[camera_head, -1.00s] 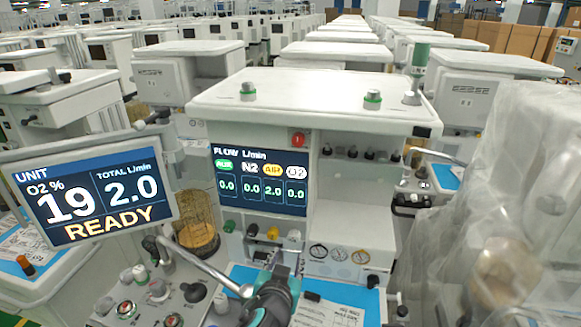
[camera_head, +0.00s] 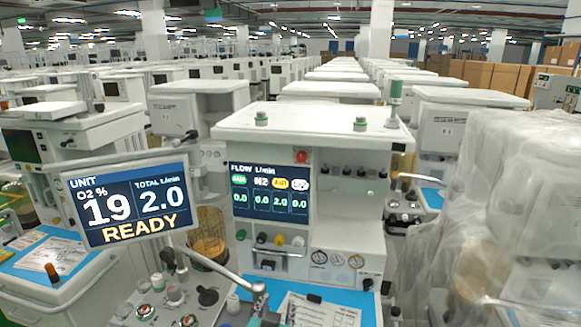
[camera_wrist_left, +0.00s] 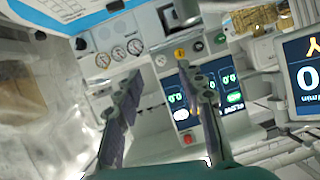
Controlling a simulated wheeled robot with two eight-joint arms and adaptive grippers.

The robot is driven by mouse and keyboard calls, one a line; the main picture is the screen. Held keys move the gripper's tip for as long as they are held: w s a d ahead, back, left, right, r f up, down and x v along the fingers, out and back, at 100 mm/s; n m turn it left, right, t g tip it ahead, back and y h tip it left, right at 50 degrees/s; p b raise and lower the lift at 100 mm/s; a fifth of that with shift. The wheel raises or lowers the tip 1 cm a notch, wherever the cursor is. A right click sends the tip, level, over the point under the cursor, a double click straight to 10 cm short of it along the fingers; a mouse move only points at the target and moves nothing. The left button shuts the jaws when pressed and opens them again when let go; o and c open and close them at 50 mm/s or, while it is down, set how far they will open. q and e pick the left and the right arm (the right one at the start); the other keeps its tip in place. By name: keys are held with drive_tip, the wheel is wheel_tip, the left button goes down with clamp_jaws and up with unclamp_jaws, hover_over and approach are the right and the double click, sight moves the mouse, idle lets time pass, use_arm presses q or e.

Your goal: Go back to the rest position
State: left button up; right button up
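My left gripper (camera_wrist_left: 167,88) shows in the left wrist view with its two fingers apart and nothing between them. In the head view only a small part of the left gripper (camera_head: 264,306) shows at the bottom edge, in front of the cart's blue work surface. The anaesthesia cart (camera_head: 310,125) stands ahead, with a flow screen (camera_head: 268,191) reading 0.0, 0.0, 2.0, 0.0. The flow screen also shows in the left wrist view (camera_wrist_left: 208,92), behind the fingers. My right gripper is in neither view.
A tilted monitor (camera_head: 130,200) reads READY at the left. Round gauges (camera_head: 337,259) sit low on the cart, above a paper sheet (camera_head: 318,311). A plastic-covered unit (camera_head: 475,220) stands close on the right. Rows of similar carts fill the background.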

use_arm(q)
drive_tip(key=s+a+f+n+g, duration=0.1)
drive_tip(key=s+a+f+g, duration=0.2)
drive_tip(key=s+a, duration=0.3)
drive_tip(key=s+a+f+n+g+y, duration=0.1)
drive_tip(key=s+a+f+n+g, duration=0.1)
drive_tip(key=s+a+f, duration=0.4)
drive_tip(key=a+g, duration=0.1)
drive_tip(key=a, duration=0.1)
drive_tip(key=shift+s+a+f, duration=0.3)
drive_tip(key=shift+s+a, duration=0.05)
drive_tip(key=shift+s, duration=0.05)
